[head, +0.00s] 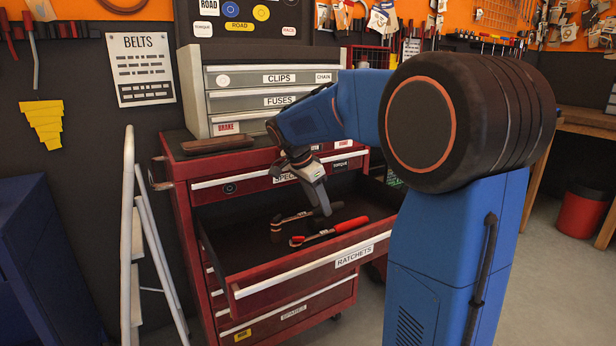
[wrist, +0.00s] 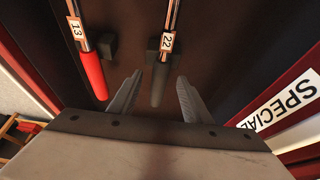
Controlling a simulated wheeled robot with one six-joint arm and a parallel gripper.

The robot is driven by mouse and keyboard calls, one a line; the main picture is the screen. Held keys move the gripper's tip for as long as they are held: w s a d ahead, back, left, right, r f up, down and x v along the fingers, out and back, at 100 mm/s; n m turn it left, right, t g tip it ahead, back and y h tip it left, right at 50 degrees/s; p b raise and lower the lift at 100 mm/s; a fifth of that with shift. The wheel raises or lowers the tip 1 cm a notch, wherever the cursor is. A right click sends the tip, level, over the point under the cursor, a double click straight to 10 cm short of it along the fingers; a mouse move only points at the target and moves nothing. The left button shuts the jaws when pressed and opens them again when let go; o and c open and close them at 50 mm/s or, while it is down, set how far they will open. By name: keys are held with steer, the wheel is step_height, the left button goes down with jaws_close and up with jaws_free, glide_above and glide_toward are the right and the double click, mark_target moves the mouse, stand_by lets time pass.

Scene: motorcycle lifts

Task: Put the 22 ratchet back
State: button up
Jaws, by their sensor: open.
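The 22 ratchet (wrist: 159,80), with a dark handle and a white "22" tag, lies in the open drawer labelled RATCHETS (head: 335,266). In the head view the 22 ratchet (head: 295,217) is the farther of two. My gripper (head: 322,209) is over the drawer, near its handle end. In the wrist view my gripper (wrist: 157,88) is open, one finger on each side of the dark handle, with gaps showing. I cannot tell how far above it the fingertips are. A small dark block shows at the ratchet's shaft.
A red-handled ratchet tagged 13 (wrist: 91,68) lies beside it, to the left in the wrist view; it also shows in the head view (head: 340,229). The SPECIAL drawer front (head: 235,184) is close above. A grey CLIPS and FUSES cabinet (head: 262,90) stands on top.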

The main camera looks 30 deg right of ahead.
steer(key=v, duration=1.5)
steer(key=shift+r, duration=0.3)
